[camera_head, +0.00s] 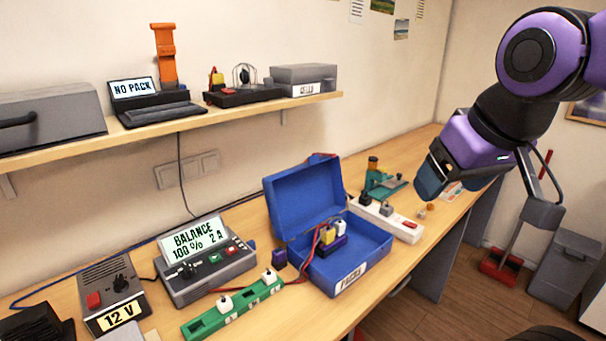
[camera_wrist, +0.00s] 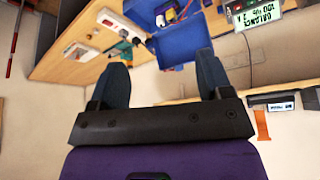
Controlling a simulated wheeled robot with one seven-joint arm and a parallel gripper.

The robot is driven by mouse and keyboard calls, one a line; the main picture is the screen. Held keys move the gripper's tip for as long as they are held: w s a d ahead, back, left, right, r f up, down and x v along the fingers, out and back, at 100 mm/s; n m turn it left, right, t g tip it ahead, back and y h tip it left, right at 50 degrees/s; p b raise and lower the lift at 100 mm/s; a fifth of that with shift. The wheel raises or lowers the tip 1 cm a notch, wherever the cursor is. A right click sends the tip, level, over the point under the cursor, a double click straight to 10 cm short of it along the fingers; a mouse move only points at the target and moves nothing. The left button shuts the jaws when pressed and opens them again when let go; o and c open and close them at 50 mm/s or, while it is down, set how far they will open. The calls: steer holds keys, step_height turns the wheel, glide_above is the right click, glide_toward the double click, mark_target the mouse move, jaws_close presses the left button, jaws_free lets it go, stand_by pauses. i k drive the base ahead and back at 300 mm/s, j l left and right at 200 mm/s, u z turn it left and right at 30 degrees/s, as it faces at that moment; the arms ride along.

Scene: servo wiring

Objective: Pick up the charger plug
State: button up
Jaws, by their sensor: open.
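Several plugs show, and I cannot tell which is the charger plug. A black plug (camera_head: 365,200) and a grey plug (camera_head: 387,208) sit on the white power strip (camera_head: 405,230). My gripper (camera_head: 428,190) is raised over the right part of the bench, apart from everything. In the wrist view its two blue fingers stand wide apart and empty (camera_wrist: 161,72).
An open blue box (camera_head: 375,240) with wired parts inside stands mid-bench; its raised lid is an obstacle. A green tool (camera_head: 382,180) stands behind the white strip. A loaded shelf (camera_head: 200,115) overhangs the bench. A 12 V supply (camera_head: 115,290) is at left.

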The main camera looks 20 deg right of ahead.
mark_target(328, 233)
steer(key=i+l+u, duration=0.1)
steer(key=l+u, duration=0.7)
steer(key=i+j, duration=0.05)
